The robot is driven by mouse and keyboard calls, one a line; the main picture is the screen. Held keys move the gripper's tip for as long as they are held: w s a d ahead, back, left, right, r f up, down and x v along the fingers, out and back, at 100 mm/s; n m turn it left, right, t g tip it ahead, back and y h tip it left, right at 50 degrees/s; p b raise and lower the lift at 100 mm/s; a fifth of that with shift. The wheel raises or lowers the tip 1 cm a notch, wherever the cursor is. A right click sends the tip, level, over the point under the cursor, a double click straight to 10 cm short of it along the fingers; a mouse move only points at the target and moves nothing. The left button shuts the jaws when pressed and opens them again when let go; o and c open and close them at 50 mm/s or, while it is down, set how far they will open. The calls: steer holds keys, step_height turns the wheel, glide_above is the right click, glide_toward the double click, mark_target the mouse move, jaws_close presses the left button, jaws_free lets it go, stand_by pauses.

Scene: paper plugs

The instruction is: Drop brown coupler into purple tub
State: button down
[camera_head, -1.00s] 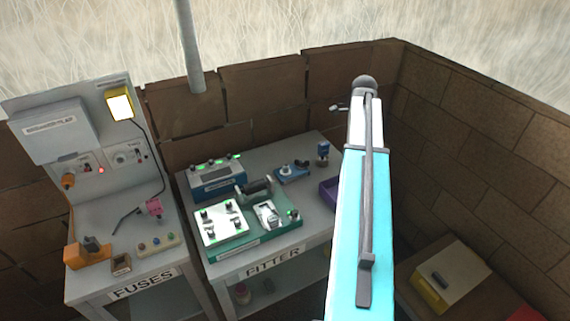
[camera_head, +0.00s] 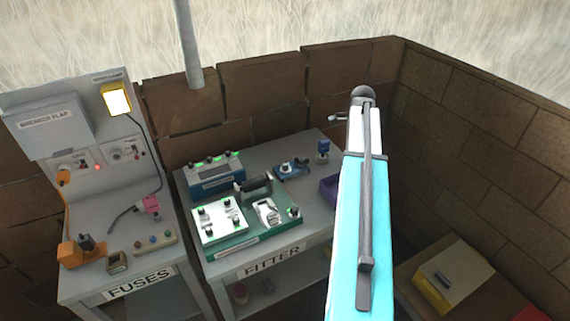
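The purple tub (camera_head: 328,188) sits at the right end of the FITTER bench, its right side hidden behind my arm. No piece is surely the brown coupler. A small brown block (camera_head: 117,262) lies at the front of the FUSES bench, and a dark plug-like piece (camera_head: 88,243) stands at the orange block (camera_head: 75,255) left of it. My cyan and white arm rises through the right of the view. A small grey part (camera_head: 339,118) juts left near its top, possibly my gripper, too small to read. I see nothing held.
The FITTER bench (camera_head: 246,165) carries a blue unit (camera_head: 213,177), a green-based fixture (camera_head: 235,240) and small blue parts (camera_head: 291,169). The FUSES bench has a pink piece (camera_head: 150,204) and a button box (camera_head: 155,241). A pole (camera_head: 190,50) and brick walls stand behind.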

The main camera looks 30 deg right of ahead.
steer(key=shift+f, duration=0.4)
steer(key=c, duration=1.6)
jaws_free()
steer(key=shift+r, duration=0.2)
steer(key=shift+r+b, duration=2.15)
steer(key=shift+r, duration=4.6)
